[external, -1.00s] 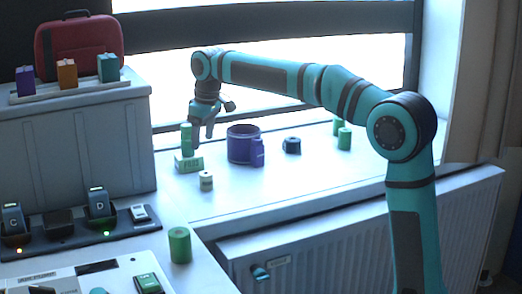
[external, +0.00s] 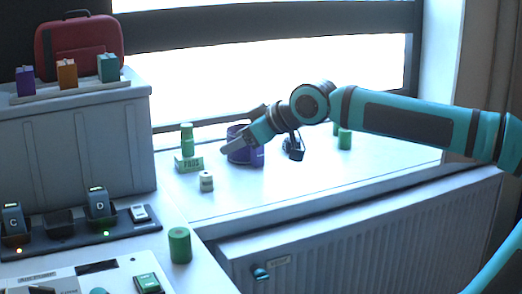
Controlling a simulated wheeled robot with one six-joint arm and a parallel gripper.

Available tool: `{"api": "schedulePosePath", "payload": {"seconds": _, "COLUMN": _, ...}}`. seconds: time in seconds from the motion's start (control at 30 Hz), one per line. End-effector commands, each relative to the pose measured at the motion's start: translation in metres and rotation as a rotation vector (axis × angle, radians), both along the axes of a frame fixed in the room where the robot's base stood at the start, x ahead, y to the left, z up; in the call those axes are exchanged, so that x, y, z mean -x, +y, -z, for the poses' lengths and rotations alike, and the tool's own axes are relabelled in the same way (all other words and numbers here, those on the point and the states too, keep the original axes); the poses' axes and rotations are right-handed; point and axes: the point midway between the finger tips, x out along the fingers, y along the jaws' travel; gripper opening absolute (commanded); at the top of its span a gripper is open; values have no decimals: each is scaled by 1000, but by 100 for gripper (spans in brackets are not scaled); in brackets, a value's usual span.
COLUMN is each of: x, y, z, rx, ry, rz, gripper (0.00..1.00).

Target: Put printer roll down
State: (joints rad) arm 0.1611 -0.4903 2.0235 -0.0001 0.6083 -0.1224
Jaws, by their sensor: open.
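A small cream roll (external: 206,182) with a dark band stands upright on the white sill. It looks like a printer roll, but I cannot be sure of the name. My gripper (external: 236,135) is open and points left and down, in front of the blue round container (external: 243,158) and hiding much of it. It is up and to the right of the cream roll, apart from it. Nothing shows between the fingers. A green cylinder (external: 187,140) stands on a green box marked PADS (external: 188,164), left of my gripper.
A green roll (external: 180,246) stands on the front counter near a charger strip (external: 75,232). Another green cylinder (external: 345,139) stands right on the sill. A dark blue item (external: 293,152) is partly behind my wrist. The sill's front middle is clear.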

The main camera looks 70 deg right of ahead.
Motion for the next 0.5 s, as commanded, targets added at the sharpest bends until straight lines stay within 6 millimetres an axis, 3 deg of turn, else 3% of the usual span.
{"api": "schedulePosePath", "payload": {"seconds": 0.2, "x": 57, "y": 34, "z": 0, "rx": -12, "ry": -183, "rz": -39, "gripper": 58}}
{"api": "schedulePosePath", "payload": {"seconds": 0.5, "x": 129, "y": 66, "z": 12, "rx": -51, "ry": -419, "rz": -92, "gripper": 58}}
